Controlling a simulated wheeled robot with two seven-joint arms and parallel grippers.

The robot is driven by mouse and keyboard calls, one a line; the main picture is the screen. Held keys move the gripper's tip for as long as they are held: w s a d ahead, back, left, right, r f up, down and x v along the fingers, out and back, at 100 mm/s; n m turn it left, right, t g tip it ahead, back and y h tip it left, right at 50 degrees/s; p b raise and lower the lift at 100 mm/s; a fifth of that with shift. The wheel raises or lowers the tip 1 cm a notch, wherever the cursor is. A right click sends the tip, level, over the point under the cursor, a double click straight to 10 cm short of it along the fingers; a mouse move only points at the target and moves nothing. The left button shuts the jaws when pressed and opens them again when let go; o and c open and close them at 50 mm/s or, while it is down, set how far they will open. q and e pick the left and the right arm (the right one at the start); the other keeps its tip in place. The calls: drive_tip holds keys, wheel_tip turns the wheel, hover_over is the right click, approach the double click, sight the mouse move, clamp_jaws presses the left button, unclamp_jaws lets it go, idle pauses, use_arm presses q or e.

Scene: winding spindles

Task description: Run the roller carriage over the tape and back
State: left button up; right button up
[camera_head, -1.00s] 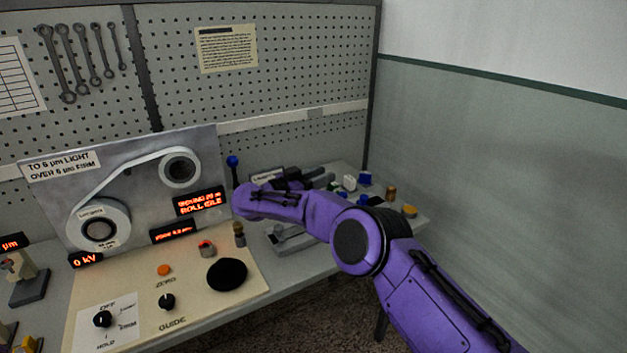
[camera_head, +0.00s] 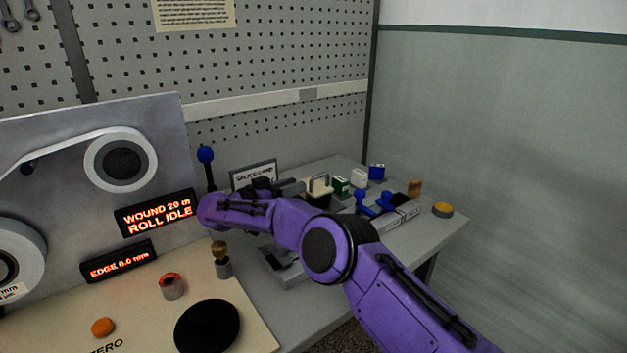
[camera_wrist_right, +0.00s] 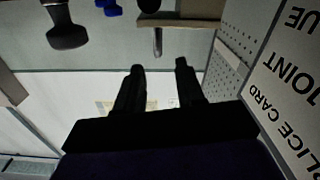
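What looks like the roller carriage (camera_head: 319,187), a beige block with a metal loop handle, stands on the bench right of the splice card. In the wrist view a beige block (camera_wrist_right: 178,19) with a metal post shows just beyond the fingertips. My right gripper (camera_wrist_right: 158,72) is open, with nothing between its two black fingers, and apart from the post. In the head view its dark body (camera_head: 263,186) is partly hidden behind my purple arm, left of the carriage. The tape cannot be made out. My left gripper is out of view.
The splice card (camera_head: 254,176) stands close behind the gripper. Green, white and blue blocks (camera_head: 376,172), a grey tray with blue pieces (camera_head: 395,215) and an orange button (camera_head: 443,209) lie to the right. A blue-knobbed lever (camera_head: 206,155) and winding panel (camera_head: 70,110) stand left.

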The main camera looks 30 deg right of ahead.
sight(324, 174)
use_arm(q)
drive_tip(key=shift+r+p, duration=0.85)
use_arm(e)
drive_tip(key=d, duration=1)
drive_tip(key=shift+w+d+r, duration=0.1)
drive_tip(key=shift+w+d, duration=0.15)
drive_tip(key=shift+w, duration=0.05)
